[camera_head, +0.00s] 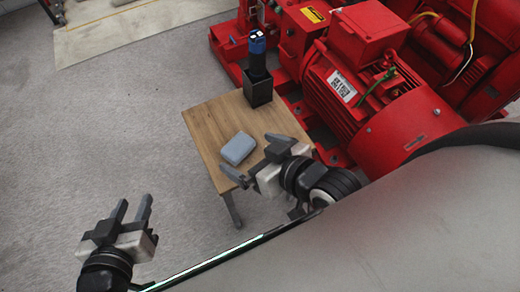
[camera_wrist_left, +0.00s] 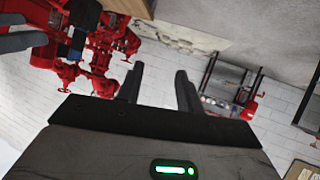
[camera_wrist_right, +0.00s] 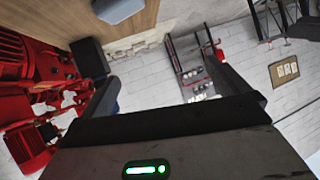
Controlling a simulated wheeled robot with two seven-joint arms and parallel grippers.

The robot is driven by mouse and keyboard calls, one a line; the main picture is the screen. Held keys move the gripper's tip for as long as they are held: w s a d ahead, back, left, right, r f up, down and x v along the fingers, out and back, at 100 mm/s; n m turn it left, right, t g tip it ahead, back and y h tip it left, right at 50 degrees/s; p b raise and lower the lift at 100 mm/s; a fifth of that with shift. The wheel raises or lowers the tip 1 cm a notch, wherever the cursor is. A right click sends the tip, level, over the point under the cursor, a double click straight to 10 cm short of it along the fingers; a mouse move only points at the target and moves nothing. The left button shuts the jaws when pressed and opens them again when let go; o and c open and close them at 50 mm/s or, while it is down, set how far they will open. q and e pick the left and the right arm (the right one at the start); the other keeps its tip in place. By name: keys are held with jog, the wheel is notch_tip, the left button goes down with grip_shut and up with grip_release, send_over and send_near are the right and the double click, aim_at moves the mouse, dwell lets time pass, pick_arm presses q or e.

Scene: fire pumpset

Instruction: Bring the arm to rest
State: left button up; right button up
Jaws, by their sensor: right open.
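My left gripper (camera_head: 132,206) hangs over the floor at the lower left of the head view. Its two dark fingers are apart with nothing between them, as the left wrist view (camera_wrist_left: 159,80) also shows. My right gripper (camera_head: 252,158) is near the front edge of the small wooden table (camera_head: 205,125). Its fingers are spread wide and empty, also in the right wrist view (camera_wrist_right: 165,80). A grey-blue box (camera_head: 238,148) lies on the table just beyond the right gripper, apparently not held.
A black holder (camera_head: 258,92) with an upright blue-and-black tool (camera_head: 258,55) stands at the table's back. The red pumpset (camera_head: 350,95) fills the area right of the table. Bare grey floor (camera_head: 90,130) lies to the left.

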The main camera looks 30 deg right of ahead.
pick_arm(q)
jog(key=shift+g, duration=0.5)
jog(key=r+p, duration=0.2)
jog(key=p, duration=0.3)
jog(key=a+r+p, duration=0.1)
jog(key=r+p, duration=0.1)
jog(key=p, duration=0.3)
jog(key=shift+r, duration=0.3)
pick_arm(e)
jog(key=shift+g+h, duration=0.3)
jog(key=shift+h, duration=0.2)
jog(key=r, duration=0.1)
jog(key=d+r, duration=0.1)
jog(key=r, duration=0.1)
jog(key=d+r, duration=0.1)
jog(key=r, duration=0.1)
jog(key=shift+s, duration=0.4)
